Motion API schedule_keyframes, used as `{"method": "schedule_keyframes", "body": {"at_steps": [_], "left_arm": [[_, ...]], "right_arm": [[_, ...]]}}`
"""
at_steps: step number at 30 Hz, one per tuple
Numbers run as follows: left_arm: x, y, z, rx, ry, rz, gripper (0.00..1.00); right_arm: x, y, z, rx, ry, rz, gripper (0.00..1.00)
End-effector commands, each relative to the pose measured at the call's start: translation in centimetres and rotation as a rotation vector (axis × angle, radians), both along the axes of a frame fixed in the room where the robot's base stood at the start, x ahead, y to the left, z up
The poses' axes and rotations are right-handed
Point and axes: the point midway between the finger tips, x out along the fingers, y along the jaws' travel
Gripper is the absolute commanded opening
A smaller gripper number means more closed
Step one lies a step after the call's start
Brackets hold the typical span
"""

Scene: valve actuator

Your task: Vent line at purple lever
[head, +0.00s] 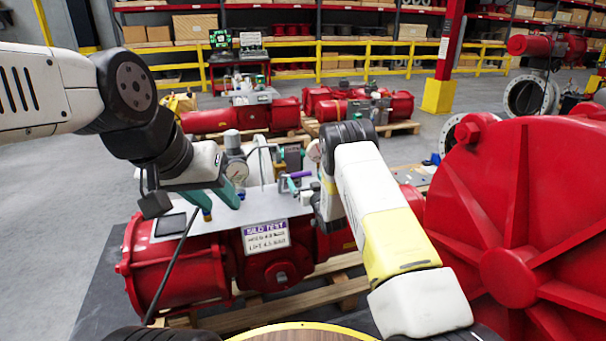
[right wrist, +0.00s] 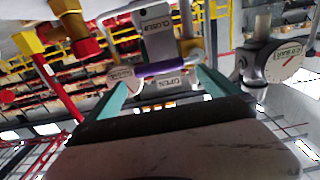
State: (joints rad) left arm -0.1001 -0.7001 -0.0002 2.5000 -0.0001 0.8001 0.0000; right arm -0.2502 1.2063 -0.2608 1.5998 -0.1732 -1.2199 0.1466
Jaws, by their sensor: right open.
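The purple lever (head: 299,174) sits on the valve panel on top of the red actuator (head: 180,265). In the right wrist view the purple lever (right wrist: 168,67) lies across the picture, between a plate marked OPEN and one reading roughly CLOSED. My right gripper (right wrist: 163,92) is open, its teal fingers either side of the lever area; contact cannot be told. In the head view my right arm partly hides that gripper (head: 290,184). My left gripper (head: 222,204) is over the panel's left part, left of the lever, its teal fingers apart and seemingly empty.
A pressure gauge (head: 237,172) stands behind my left gripper; a gauge (right wrist: 284,62) shows at right in the right wrist view. A HOLD TEST sign (head: 267,237) hangs on the front. A large red ribbed housing (head: 510,225) crowds the right side. Open floor lies left.

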Motion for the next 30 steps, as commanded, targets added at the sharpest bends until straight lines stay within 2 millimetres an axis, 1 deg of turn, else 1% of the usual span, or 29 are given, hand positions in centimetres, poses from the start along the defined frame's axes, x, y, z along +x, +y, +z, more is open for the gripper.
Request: {"method": "schedule_keyframes", "body": {"at_steps": [1, 3, 7, 11, 18, 20, 21, 29, 30], "left_arm": [[0.0, 0.0, 0.0, 0.0, 0.0, 0.0, 0.36], [0.0, 0.0, 0.0, 0.0, 0.0, 0.0, 0.36], [0.0, 0.0, 0.0, 0.0, 0.0, 0.0, 0.36], [0.0, 0.0, 0.0, 0.0, 0.0, 0.0, 0.36], [0.0, 0.0, 0.0, 0.0, 0.0, 0.0, 0.36], [0.0, 0.0, 0.0, 0.0, 0.0, 0.0, 0.36], [0.0, 0.0, 0.0, 0.0, 0.0, 0.0, 0.36], [0.0, 0.0, 0.0, 0.0, 0.0, 0.0, 0.36], [0.0, 0.0, 0.0, 0.0, 0.0, 0.0, 0.36]], "right_arm": [[0.9, 0.3, 0.1, 0.0, -0.002, 0.001, 1.0], [1.8, 0.7, 0.0, -0.001, -0.001, 0.001, 1.0], [3.2, 1.1, 0.0, -0.001, -0.001, 0.001, 1.0], [3.7, 1.3, 0.0, -0.001, 0.001, 0.001, 1.0], [3.8, 1.3, 0.0, 0.0, 0.001, 0.0, 1.0], [3.8, 1.3, 0.0, 0.0, 0.001, 0.0, 0.9], [3.8, 1.2, 0.0, 0.0, 0.001, 0.0, 0.82], [3.8, 1.2, 0.0, 0.0, 0.001, 0.0, 0.31], [3.8, 1.2, 0.0, 0.0, 0.001, 0.0, 0.23]]}}
